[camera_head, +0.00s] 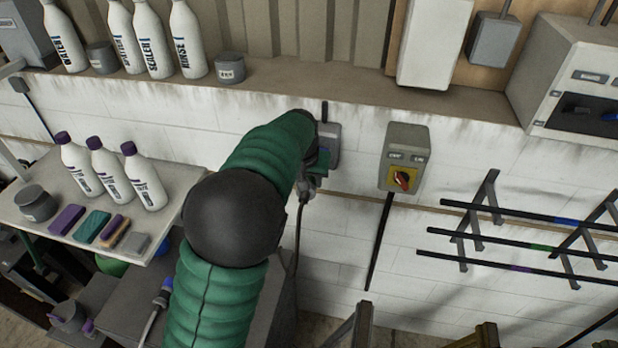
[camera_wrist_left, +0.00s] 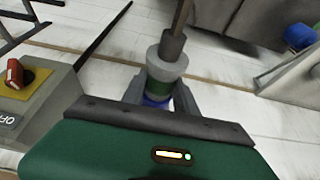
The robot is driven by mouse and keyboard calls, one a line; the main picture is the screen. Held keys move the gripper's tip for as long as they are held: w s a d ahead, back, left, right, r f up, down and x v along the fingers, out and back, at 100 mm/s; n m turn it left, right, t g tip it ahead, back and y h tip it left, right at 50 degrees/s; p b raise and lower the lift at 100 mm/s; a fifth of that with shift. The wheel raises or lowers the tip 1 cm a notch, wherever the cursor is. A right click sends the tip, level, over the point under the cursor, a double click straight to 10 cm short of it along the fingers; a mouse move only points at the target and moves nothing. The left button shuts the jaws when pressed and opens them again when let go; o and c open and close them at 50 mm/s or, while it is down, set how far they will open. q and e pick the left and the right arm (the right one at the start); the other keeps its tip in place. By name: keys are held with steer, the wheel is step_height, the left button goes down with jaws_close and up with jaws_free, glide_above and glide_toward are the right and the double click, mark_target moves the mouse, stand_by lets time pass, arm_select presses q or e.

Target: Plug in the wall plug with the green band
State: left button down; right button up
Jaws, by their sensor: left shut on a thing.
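My left gripper (camera_head: 316,176) is at the wall, at the grey socket box (camera_head: 334,150), with my green arm covering part of the view. In the left wrist view the gripper (camera_wrist_left: 160,97) is shut on the plug with the green band (camera_wrist_left: 158,87). The plug has a light grey body with a dark cable leaving its back. A blue part shows just past the green band, between the fingers. The plug's front end and the socket opening are hidden, so I cannot tell how far they meet. My right gripper is not in view.
A switch box with a red knob (camera_head: 403,180) hangs right of the socket box. Wall brackets with dark rods (camera_head: 520,212) are farther right. A blue-banded plug (camera_head: 163,292) lies lower left. A shelf with bottles (camera_head: 140,178) stands left.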

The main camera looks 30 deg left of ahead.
arm_select(q)
steer(key=shift+d, duration=0.1)
steer(key=shift+w+d+r, duration=0.1)
steer(key=shift+d, duration=0.25)
steer(key=shift+a, duration=0.1)
steer(key=shift+w, duration=0.2)
stand_by(0.4)
steer(key=c, duration=0.8)
jaws_free()
